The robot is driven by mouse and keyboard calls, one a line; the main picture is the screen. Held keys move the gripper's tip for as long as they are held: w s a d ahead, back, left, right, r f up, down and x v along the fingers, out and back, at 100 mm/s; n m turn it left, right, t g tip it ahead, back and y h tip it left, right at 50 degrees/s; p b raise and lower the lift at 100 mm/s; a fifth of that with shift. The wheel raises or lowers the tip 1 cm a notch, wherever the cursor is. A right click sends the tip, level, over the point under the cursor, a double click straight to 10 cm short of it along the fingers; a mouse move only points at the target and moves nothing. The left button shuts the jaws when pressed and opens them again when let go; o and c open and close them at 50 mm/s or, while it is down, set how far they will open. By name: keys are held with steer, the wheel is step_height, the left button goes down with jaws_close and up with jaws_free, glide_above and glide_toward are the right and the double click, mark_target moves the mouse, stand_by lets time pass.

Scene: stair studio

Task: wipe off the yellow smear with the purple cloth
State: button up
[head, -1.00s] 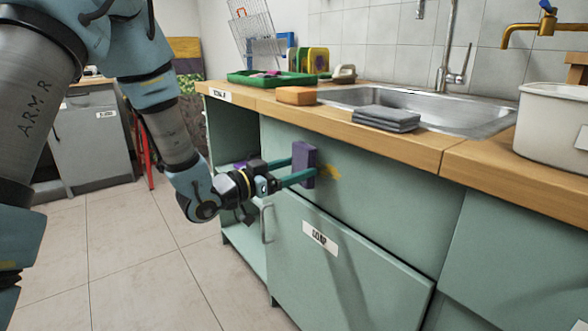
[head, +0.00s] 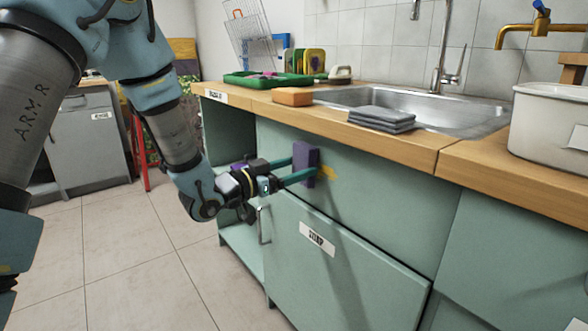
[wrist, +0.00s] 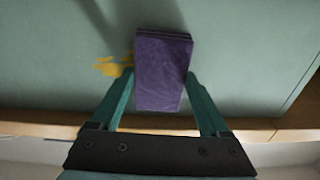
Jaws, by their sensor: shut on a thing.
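The purple cloth (head: 306,162) is a folded block held upright between the fingers of my gripper (head: 300,168). It also shows in the wrist view (wrist: 162,72), between the two teal fingers. The cloth is at the green cabinet front (head: 365,195) below the counter; I cannot tell if it presses on it. The yellow smear (head: 327,172) is on that front, just right of the cloth in the head view. In the wrist view the smear (wrist: 108,67) lies left of the cloth, and part of it may be hidden behind the cloth.
The wooden counter edge (head: 340,130) runs above my gripper. On it are an orange sponge (head: 292,97), folded grey cloths (head: 381,118), a green tray (head: 268,80) and a white basin (head: 550,125). A labelled door with a handle (head: 263,226) is below.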

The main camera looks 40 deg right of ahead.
mark_target(344, 178)
steer(key=shift+d, duration=0.2)
steer(key=shift+s+a+b, duration=0.2)
steer(key=shift+s+b, duration=1.25)
steer(key=shift+s, duration=4.15)
steer(key=shift+a, duration=0.1)
steer(key=shift+w, duration=0.1)
steer(key=shift+w, duration=1.95)
steer(key=shift+w+d+r+p, duration=0.15)
steer(key=shift+w+d, duration=0.1)
steer(key=shift+w, duration=1.55)
steer(key=shift+w+d+f+p, duration=0.1)
steer(key=shift+w+d+p, duration=0.1)
steer(key=shift+w, duration=1.55)
steer(key=shift+r, duration=0.1)
